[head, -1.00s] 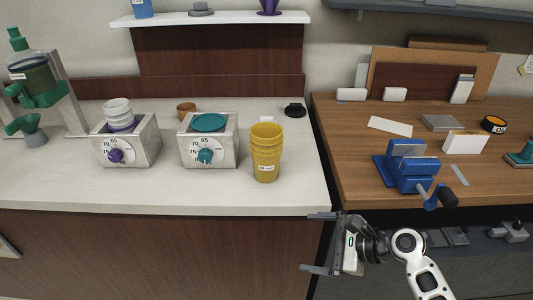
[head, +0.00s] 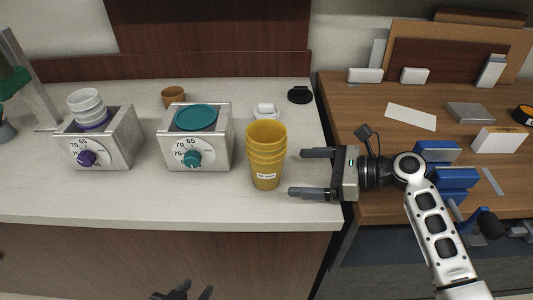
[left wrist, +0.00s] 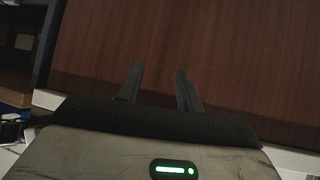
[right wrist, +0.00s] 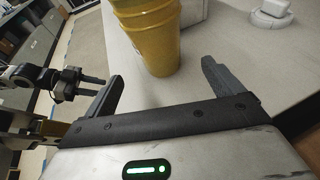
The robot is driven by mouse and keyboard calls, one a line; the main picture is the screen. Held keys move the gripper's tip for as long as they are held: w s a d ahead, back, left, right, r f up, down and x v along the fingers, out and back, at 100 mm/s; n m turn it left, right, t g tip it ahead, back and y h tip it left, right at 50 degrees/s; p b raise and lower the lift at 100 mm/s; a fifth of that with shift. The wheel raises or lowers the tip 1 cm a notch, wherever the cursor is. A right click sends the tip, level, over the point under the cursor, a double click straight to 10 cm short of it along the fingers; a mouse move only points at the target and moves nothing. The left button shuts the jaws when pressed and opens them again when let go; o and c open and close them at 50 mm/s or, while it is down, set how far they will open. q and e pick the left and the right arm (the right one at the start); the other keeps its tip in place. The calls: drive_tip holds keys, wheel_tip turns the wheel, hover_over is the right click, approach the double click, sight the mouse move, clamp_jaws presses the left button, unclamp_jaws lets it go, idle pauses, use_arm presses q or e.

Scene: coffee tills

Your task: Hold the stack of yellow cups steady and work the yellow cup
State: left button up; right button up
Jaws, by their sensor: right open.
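The stack of yellow cups (head: 266,160) stands upright on the pale counter near its right edge, with a small white label on the front. It also shows in the right wrist view (right wrist: 150,38), just beyond the fingers. My right gripper (head: 297,173) is open and empty, just right of the stack, its fingers pointing at it and apart from it. My left gripper (head: 184,293) is low at the bottom edge in front of the counter. In the left wrist view its fingers (left wrist: 160,70) are apart with nothing between them, facing the brown front panel.
Two dial boxes stand left of the stack, one with a teal lid (head: 196,117), one with white cups (head: 87,104). A brown cup (head: 173,97), white item (head: 265,110) and black item (head: 300,94) sit behind. A blue vise (head: 452,180) is on the wooden bench (head: 370,150).

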sight(271, 171)
drive_tip(key=b+x, duration=0.2)
drive_tip(key=x, duration=0.2)
drive_tip(key=shift+f+b, duration=0.25)
drive_tip(key=shift+b, duration=0.05)
drive_tip(key=x, duration=0.2)
drive_tip(key=p+x, duration=0.1)
drive_tip(key=shift+a+r, duration=0.1)
drive_tip(key=shift+r, duration=0.15)
drive_tip(key=shift+w+a+f, duration=0.15)
drive_tip(key=shift+w+a, duration=0.05)
drive_tip(key=shift+a, duration=0.35)
use_arm(q)
drive_tip(key=shift+w+d+f, duration=0.1)
drive_tip(key=shift+d+f, duration=0.1)
drive_tip(key=shift+f, duration=0.25)
